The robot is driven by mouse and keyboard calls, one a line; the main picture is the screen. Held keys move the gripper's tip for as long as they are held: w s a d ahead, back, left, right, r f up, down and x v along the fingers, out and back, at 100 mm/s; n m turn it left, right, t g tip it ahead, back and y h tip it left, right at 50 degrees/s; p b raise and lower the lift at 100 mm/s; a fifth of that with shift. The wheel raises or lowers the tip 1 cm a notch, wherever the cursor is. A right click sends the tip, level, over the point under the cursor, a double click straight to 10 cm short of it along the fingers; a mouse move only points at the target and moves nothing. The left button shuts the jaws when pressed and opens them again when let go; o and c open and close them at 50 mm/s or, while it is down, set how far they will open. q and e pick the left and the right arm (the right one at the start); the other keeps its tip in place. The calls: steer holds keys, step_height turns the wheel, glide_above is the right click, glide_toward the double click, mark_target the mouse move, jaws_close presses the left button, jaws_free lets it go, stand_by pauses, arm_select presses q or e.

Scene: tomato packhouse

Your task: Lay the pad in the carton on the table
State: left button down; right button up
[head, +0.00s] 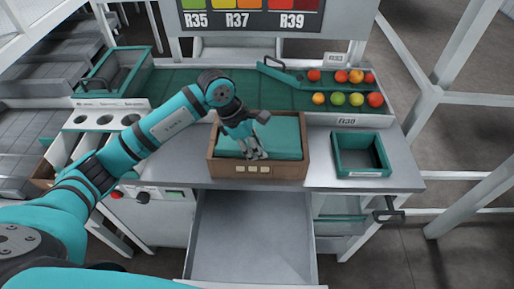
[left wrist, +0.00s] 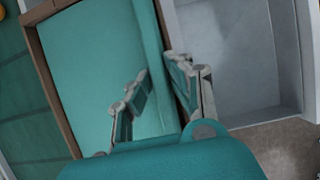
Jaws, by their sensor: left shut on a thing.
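The brown carton (head: 217,165) stands on the grey table with small pale labels on its front wall. The teal pad (head: 285,135) lies within the carton's walls and fills most of its opening. Whether it rests flat on the bottom cannot be told. My left gripper (head: 257,154) is over the carton's front part, shut on the pad near its front edge. In the left wrist view the fingers (left wrist: 160,92) stand on either side of the pad's edge, with the pad (left wrist: 95,60) spreading left and the carton rim (left wrist: 54,95) beyond. My right gripper is out of view.
An empty teal tray (head: 342,172) stands right of the carton. An open grey drawer (head: 250,240) juts out below the table front. Behind, a green belt (head: 185,88) carries several tomatoes (head: 355,76) at right. A white holed rack (head: 105,119) is at left.

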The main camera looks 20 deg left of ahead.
arm_select(q)
steer(key=shift+s+a+f+b, duration=0.2)
steer(key=shift+a+f+b, duration=0.15)
steer(key=shift+f, duration=0.3)
steer(key=c, duration=1.4)
jaws_free()
steer(key=shift+o, duration=1.3)
steer(key=shift+w+a, duration=0.15)
steer(key=shift+w, duration=0.1)
steer(key=shift+r, duration=0.15)
steer(key=shift+c, duration=0.2)
steer(key=shift+r, duration=0.1)
steer(key=shift+c, duration=1.3)
